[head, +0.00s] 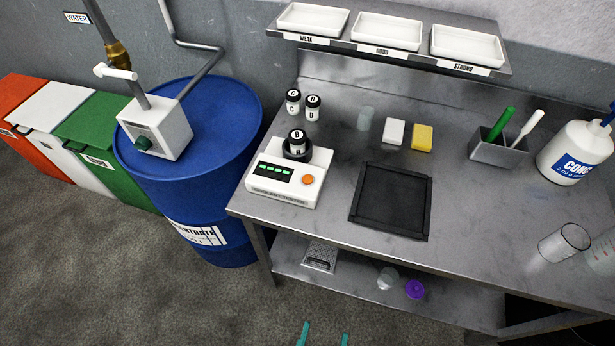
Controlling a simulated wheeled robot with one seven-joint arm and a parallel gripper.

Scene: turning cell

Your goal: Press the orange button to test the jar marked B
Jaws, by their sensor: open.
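The tester (286,192) is a white box with a lit green display (273,172) and a round orange button (307,180). It stands at the left front of the steel bench. The jar marked B (297,137), white with a black lid, sits upright in the dark round holder (294,156) at the tester's back. The display's reading is too small to make out. My gripper (324,338) shows only as two teal fingertips at the bottom edge. They are apart, with nothing seen between them, and well in front of the bench and tester.
Jars marked C (293,106) and D (313,111) stand behind the tester. A black mat (391,230) lies to its right. White trays labelled WEAK (313,19), GOOD and STRONG line the shelf above. A blue drum (225,110) stands left of the bench.

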